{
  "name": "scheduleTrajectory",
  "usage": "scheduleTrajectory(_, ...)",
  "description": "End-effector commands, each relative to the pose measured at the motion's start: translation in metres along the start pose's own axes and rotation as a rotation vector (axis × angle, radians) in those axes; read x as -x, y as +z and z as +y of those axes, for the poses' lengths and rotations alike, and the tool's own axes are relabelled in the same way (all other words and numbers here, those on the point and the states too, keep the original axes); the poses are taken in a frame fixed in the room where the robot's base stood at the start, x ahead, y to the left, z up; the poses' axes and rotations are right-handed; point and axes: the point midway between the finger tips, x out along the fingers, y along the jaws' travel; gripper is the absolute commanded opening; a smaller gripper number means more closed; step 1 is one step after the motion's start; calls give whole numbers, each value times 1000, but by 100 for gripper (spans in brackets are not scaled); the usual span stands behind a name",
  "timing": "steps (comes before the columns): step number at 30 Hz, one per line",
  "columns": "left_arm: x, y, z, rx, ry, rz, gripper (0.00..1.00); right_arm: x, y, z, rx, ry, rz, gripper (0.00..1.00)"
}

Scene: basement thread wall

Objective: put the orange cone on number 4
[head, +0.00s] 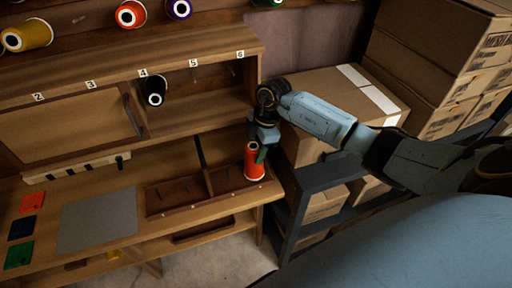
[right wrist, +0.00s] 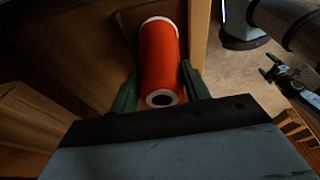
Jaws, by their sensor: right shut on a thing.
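The orange cone (head: 254,163) is a red-orange spool of thread, upright at the right end of the divided wooden tray; whether it touches the tray is unclear. My right gripper (head: 262,150) is shut on it from above. In the right wrist view the orange cone (right wrist: 160,58) lies between the green fingers of my right gripper (right wrist: 160,90). The number 4 label (head: 143,73) is on the shelf edge, with a black cone (head: 155,91) just below it. My left gripper (right wrist: 285,78) seems to show small at the right of the wrist view, its jaws unclear.
Pegs below labels 5 (head: 193,63) and 6 (head: 240,54) look bare. A wooden panel (head: 70,125) covers the cubby under 2 and 3. The divided tray (head: 180,196) is otherwise empty. Cardboard boxes (head: 315,85) stand on a dark rack at right. Other coloured cones line the top.

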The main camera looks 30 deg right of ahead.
Motion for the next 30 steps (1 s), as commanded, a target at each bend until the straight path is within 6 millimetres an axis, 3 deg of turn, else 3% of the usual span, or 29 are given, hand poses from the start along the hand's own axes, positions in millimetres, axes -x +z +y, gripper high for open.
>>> scheduleTrajectory(1, 0, 0, 0, 0, 0, 0, 93, 1, 0, 0, 0, 1, 1, 26)
scheduleTrajectory(2, 0, 0, 0, 0, 0, 0, 93, 1, 0, 0, 0, 1, 1, 48)
scheduleTrajectory(8, 0, 0, 0, 0, 0, 0, 93, 1, 0, 0, 0, 1, 1, 72)
scheduleTrajectory(16, 0, 0, 0, 0, 0, 0, 93, 2, 0, 0, 0, 1, 0, 72)
scheduleTrajectory(20, 1, 0, 0, 0, 0, 0, 93, 12, 0, 1, 0, 3, 0, 72)
scheduleTrajectory(30, 5, 0, 0, 0, 0, 0, 93, 85, 0, 1, 1, 6, -1, 72)
